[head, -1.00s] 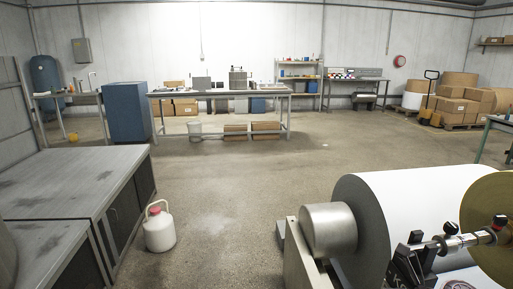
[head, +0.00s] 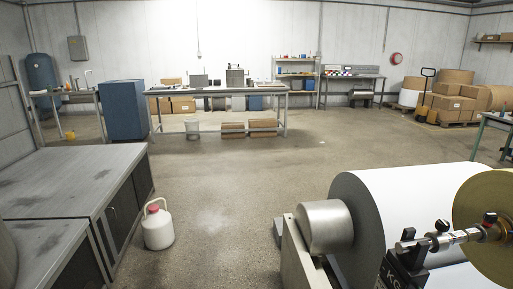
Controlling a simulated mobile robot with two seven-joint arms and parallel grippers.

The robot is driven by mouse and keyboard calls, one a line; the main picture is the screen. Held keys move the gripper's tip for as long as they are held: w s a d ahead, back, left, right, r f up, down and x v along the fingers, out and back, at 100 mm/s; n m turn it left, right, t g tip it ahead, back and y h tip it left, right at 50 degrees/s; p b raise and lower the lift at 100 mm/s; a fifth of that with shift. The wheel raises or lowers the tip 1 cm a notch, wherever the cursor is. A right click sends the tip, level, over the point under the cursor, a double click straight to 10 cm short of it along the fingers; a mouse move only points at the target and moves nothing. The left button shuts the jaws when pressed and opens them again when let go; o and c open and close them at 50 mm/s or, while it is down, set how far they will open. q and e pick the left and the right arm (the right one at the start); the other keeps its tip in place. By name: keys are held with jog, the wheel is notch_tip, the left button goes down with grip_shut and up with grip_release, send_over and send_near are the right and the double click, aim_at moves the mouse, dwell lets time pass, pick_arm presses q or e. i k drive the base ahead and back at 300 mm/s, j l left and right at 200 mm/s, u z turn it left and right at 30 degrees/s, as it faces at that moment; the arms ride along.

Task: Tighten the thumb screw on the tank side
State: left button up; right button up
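At the lower right of the head view a metal bar (head: 462,237) lies across the front of a large white paper roll (head: 420,195). Two small dark knobs stand up from it: a left knob (head: 442,226) and a right knob (head: 490,219), which has red on it. A black block (head: 398,268) with pale lettering sits below the bar's left end, cut by the frame's bottom. Neither of my grippers can be made out.
A grey metal cylinder (head: 324,227) sticks out left of the roll. A brown disc (head: 475,260) stands at the right. A white jug (head: 158,228) stands on the floor beside a grey cabinet (head: 75,190). The middle floor is clear.

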aim_at(489, 217)
jog(key=z, duration=1.15)
